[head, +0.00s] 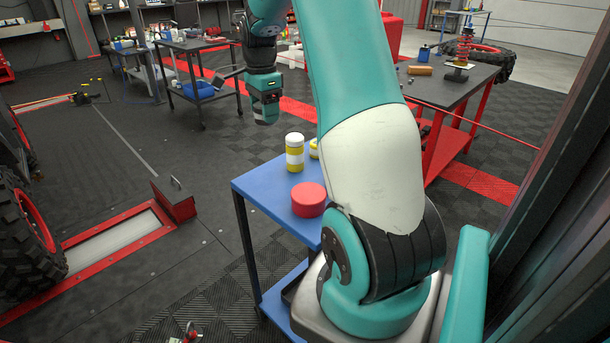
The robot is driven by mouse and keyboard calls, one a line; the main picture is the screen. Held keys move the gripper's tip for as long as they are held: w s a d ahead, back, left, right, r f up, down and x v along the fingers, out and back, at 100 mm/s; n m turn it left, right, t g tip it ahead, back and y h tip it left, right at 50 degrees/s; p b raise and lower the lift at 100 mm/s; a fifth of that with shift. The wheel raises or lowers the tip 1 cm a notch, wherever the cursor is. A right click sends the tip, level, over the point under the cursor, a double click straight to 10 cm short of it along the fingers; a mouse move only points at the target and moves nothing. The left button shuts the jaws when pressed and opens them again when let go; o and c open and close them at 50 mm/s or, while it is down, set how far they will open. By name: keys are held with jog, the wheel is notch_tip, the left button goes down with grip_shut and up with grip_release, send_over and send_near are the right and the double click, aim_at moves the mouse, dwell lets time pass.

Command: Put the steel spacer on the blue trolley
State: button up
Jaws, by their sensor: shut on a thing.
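My gripper (265,116) hangs in the air, pointing down, beyond the far edge of the blue trolley. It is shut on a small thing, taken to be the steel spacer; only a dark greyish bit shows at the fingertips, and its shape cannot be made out. The blue trolley (258,188) stands below and nearer to me, with a flat blue top and a lower shelf. A yellow and white can (294,153), part of a second yellow one (314,150) and a red round tin (308,202) stand on its top. My arm hides the top's right part.
A dark workbench with red legs (450,92) stands at the right, holding an orange block (420,70) and a red coil-spring part (464,50). A dark cart (190,45) is behind my gripper. A red-framed ramp (110,240) lies at the left. The trolley top's left side is bare.

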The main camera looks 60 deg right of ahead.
aim_at(271, 182)
notch_tip(271, 182, down, 19)
jog(key=shift+r, duration=0.15)
jog(key=o, duration=1.1)
